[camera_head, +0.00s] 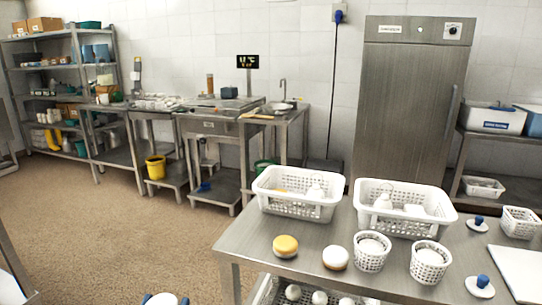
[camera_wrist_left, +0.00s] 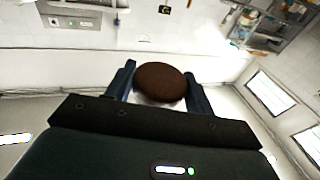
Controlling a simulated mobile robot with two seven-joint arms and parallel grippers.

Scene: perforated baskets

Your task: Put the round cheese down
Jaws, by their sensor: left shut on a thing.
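My left gripper (camera_wrist_left: 160,76) is shut on a round cheese (camera_wrist_left: 165,84) with a dark brown top and a pale side, seen between its two blue fingers in the left wrist view. In the head view only the tips of the left gripper (camera_head: 164,300) and a whitish part of the held cheese show at the bottom edge, left of the table and clear of it. My right gripper is not in view.
The steel table (camera_head: 240,243) holds two large white perforated baskets (camera_head: 297,206) (camera_head: 405,222), small round baskets (camera_head: 371,252) (camera_head: 430,263), blue-knobbed items (camera_head: 481,286) and a white board (camera_head: 520,272). The table's left front corner is bare. Floor is open at left.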

